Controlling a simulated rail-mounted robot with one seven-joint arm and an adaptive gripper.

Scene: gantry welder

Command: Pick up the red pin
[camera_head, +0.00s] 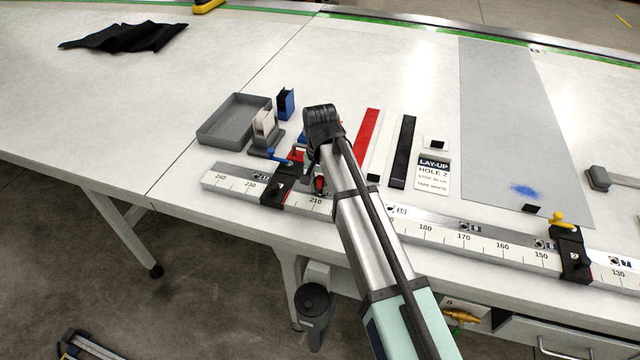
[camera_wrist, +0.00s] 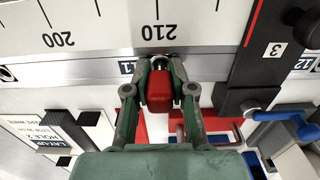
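The red pin (camera_wrist: 160,90) shows as a red head between my gripper's fingers in the wrist view. Metal shows just beyond the head at the ruled rail's edge; the lower part of the pin is hidden. My gripper (camera_wrist: 161,78) has a finger close against each side of the red head, with no clear gap. In the head view, my gripper (camera_head: 319,181) is low over the ruled rail (camera_head: 420,230), with a bit of the red pin (camera_head: 320,184) showing beside it. My arm hides much of this spot.
A black stop (camera_head: 277,187) with a blue lever stands on the rail just left of my gripper. Behind are a grey tray (camera_head: 212,128), small blue and white holders, and red (camera_head: 366,135), white and black strips. A second stop (camera_head: 570,255) with a yellow lever is at right.

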